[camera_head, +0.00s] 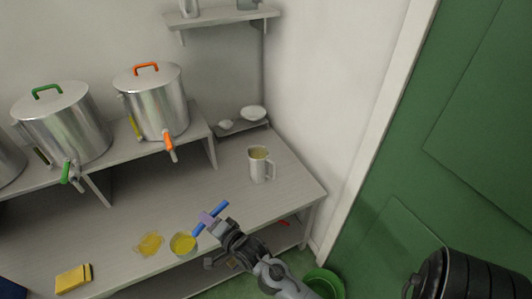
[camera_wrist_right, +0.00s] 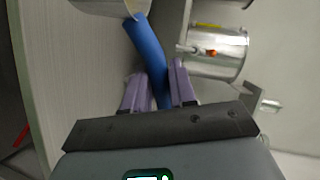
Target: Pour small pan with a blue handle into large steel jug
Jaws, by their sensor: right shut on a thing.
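The small pan (camera_head: 183,243) has a blue handle (camera_head: 217,212) and yellow contents; it is at the front edge of the table. My right gripper (camera_head: 207,219) is shut on the blue handle, its purple fingers on either side. The right wrist view shows the handle (camera_wrist_right: 147,50) between the fingers (camera_wrist_right: 159,88), with part of the pan (camera_wrist_right: 108,5) cut off at the top. I cannot tell whether the pan touches the table. The large steel jug (camera_head: 256,170) stands upright on the table, beyond and right of the pan, with something yellowish inside. My left gripper is out of view.
A flat yellow patch (camera_head: 149,244) lies left of the pan, and a yellow sponge-like block (camera_head: 73,279) further left. Steel vats with taps (camera_head: 152,103) stand on a raised shelf behind. White bowls (camera_head: 253,113) are in the back corner. The table between pan and jug is clear.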

